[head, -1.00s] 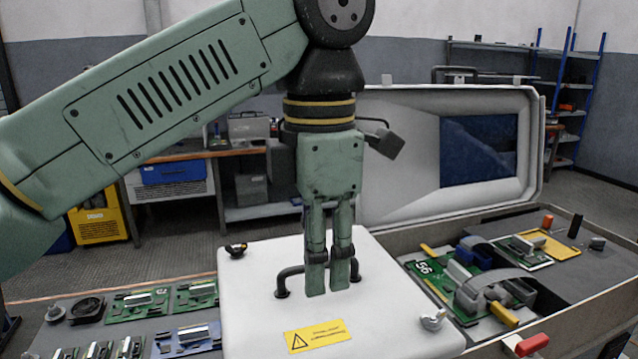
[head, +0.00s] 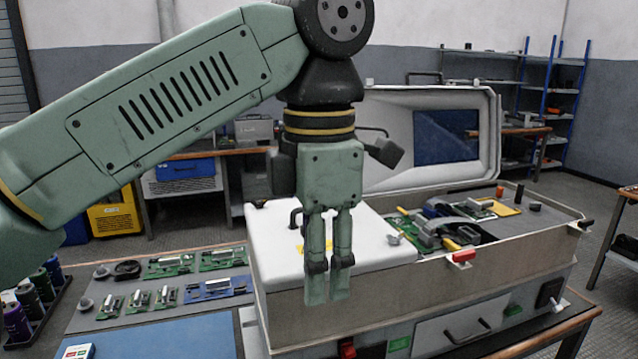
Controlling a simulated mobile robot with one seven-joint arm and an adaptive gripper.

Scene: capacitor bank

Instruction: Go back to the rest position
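My gripper (head: 328,298) hangs pointing down in the middle of the head view. Its two green fingers are close together with a narrow gap, and nothing shows between them. The fingers are in front of the open case (head: 400,300). Behind them is the white cover (head: 380,240) on the case's left part, with a black handle (head: 296,218) and a yellow label partly hidden by the fingers. The gripper appears apart from the handle.
The case's lid (head: 378,140) stands open at the back. More boards (head: 218,289) lie on a grey mat at left, near a blue mat (head: 150,338) and a bottle rack (head: 40,315). Shelves (head: 490,65) stand far back.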

